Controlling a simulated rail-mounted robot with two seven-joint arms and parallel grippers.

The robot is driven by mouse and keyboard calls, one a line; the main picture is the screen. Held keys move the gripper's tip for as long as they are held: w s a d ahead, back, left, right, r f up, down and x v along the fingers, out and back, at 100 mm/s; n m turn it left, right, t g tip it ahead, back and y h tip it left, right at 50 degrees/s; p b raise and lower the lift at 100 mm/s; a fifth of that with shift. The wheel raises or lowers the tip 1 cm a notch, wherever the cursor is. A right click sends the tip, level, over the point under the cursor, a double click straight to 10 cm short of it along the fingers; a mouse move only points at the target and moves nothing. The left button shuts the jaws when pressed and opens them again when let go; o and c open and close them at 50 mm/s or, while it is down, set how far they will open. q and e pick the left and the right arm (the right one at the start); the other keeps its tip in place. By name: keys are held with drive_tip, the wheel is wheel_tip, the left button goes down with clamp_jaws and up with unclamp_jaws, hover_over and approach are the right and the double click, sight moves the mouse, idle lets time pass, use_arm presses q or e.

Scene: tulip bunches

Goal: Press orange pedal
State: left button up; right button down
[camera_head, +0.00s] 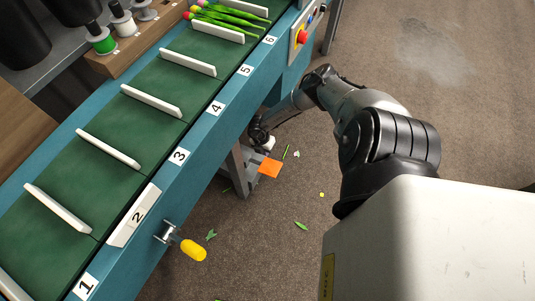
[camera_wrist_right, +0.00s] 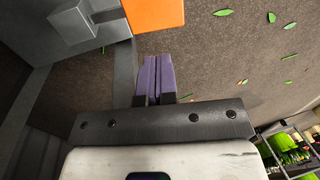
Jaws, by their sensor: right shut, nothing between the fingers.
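The orange pedal (camera_head: 270,166) sits low beside a leg under the conveyor in the head view. In the right wrist view the orange pedal (camera_wrist_right: 155,14) is at the top edge, partly cut off. My left gripper is not in view.
The green conveyor (camera_head: 136,106) with white dividers and numbered slots runs diagonally. A yellow knob (camera_head: 193,250) sticks out from its side. Tulips (camera_head: 225,15) lie at the far end. A grey metal leg (camera_head: 238,172) stands beside the pedal. Leaf scraps lie on the brown carpet.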

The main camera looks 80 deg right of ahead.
sight(272, 169)
drive_tip(key=s+f+b, duration=0.1)
drive_tip(key=f+b, duration=0.2)
drive_tip(key=f, duration=0.1)
drive_tip(key=f+b, duration=0.4)
drive_tip(key=f, duration=0.1)
drive_tip(key=s+f+b, duration=0.1)
drive_tip(key=f+b, duration=0.2)
drive_tip(key=f, duration=0.1)
drive_tip(key=shift+s+a+f, duration=0.2)
drive_tip(key=shift+s+a, duration=0.1)
drive_tip(key=shift+a, duration=0.05)
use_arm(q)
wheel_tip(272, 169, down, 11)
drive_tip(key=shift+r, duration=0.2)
